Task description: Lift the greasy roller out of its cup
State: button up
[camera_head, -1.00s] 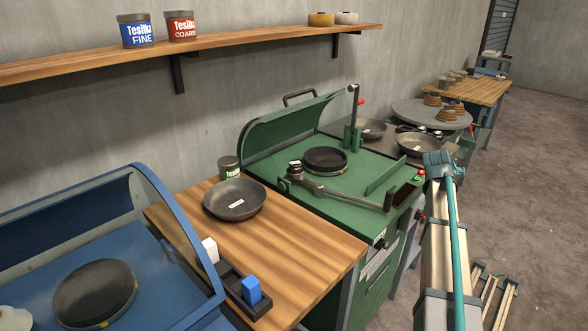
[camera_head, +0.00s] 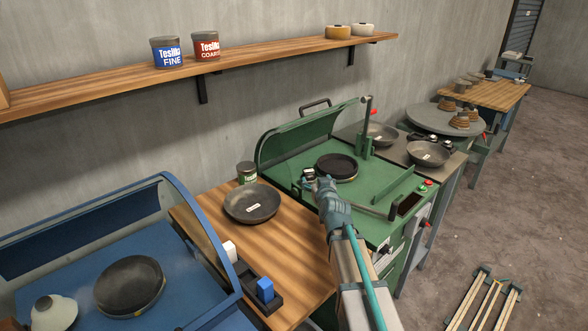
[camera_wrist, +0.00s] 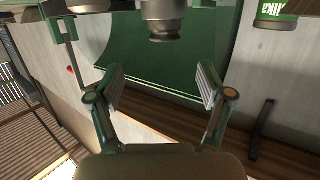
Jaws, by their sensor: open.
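In the head view, my gripper (camera_head: 322,185) is over the front left of the green machine (camera_head: 385,222), by the near end of a grey lever. A small dark part with a pale top (camera_head: 308,174) shows just beyond it; I cannot tell whether this is the roller or its cup. In the wrist view, my gripper (camera_wrist: 161,86) is open, with nothing between its fingers. A grey stepped metal cylinder (camera_wrist: 167,20) is at the top edge, beyond the fingertips and apart from them. I cannot clearly make out the roller in its cup.
A black round pan (camera_head: 336,167) sits on the green machine, below its raised hood (camera_head: 310,133). A labelled bowl (camera_head: 251,204) and a green tin (camera_head: 247,172) stand on the wooden table (camera_head: 300,250). A blue hooded machine (camera_head: 60,285) is at the left.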

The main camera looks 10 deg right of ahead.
aim_at(309, 171)
jog(key=p+x, duration=0.1)
jog(key=x, duration=0.6)
jog(key=p+x, duration=0.1)
jog(key=x, duration=0.2)
jog(key=shift+w+a+f+p, duration=0.1)
jog(key=shift+w+a+p, duration=0.05)
jog(key=shift+a+p, duration=0.2)
grip_shut()
